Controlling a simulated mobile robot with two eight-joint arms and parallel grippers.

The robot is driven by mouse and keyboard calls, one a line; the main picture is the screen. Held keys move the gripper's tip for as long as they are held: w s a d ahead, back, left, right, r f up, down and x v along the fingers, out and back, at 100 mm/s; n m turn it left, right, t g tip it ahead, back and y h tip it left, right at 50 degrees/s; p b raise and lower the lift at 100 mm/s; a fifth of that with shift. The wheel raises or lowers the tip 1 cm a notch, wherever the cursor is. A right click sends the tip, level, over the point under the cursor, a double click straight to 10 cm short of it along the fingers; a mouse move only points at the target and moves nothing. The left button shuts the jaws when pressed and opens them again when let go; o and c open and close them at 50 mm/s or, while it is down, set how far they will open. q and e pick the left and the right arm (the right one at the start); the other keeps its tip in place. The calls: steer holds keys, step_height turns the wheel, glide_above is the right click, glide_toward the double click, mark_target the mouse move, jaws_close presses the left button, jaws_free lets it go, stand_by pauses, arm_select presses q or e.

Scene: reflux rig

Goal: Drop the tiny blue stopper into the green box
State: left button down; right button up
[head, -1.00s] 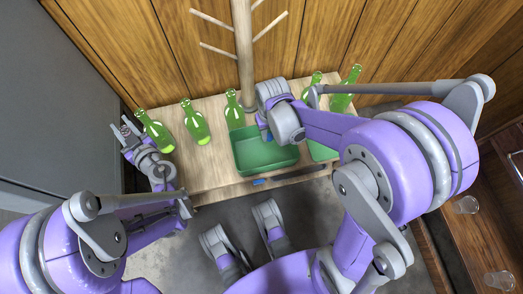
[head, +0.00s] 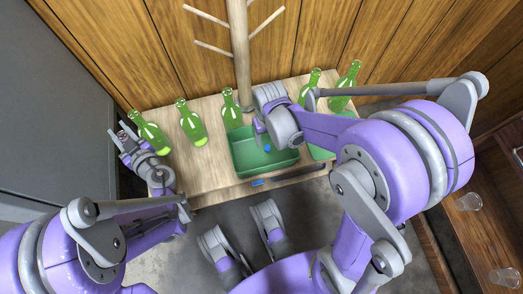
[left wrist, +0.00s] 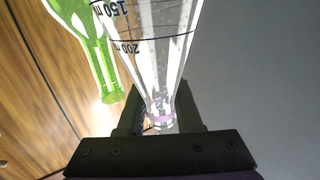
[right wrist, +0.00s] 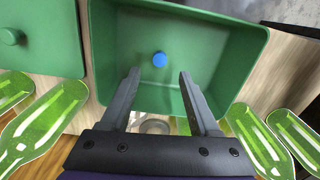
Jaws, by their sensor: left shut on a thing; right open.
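The tiny blue stopper (right wrist: 159,59) shows within the open green box (right wrist: 218,45), against its floor; whether it rests there or is still falling I cannot tell. In the head view the stopper (head: 267,149) is a small blue dot in the green box (head: 250,168). My right gripper (right wrist: 158,76) is open and empty above the box, its fingers apart with the stopper beyond the tips. My left gripper (left wrist: 160,118) is shut on a clear graduated glass vessel (left wrist: 150,55), away at the table's left end.
A green lid with a knob (right wrist: 35,45) lies beside the box. Several green bottles (head: 192,122) stand along the back of the wooden table (head: 208,175). A wooden branched stand (head: 240,60) rises behind. Clear glassware (head: 467,202) is at far right.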

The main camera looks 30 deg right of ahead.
arm_select(q)
steer(key=r+p, duration=0.1)
steer(key=r, duration=0.1)
steer(key=r+p, duration=0.1)
steer(key=p, duration=0.1)
steer(key=r+p, duration=0.1)
steer(key=r, duration=0.1)
steer(key=shift+s+r, duration=0.3)
arm_select(e)
step_height(320, 180, up, 12)
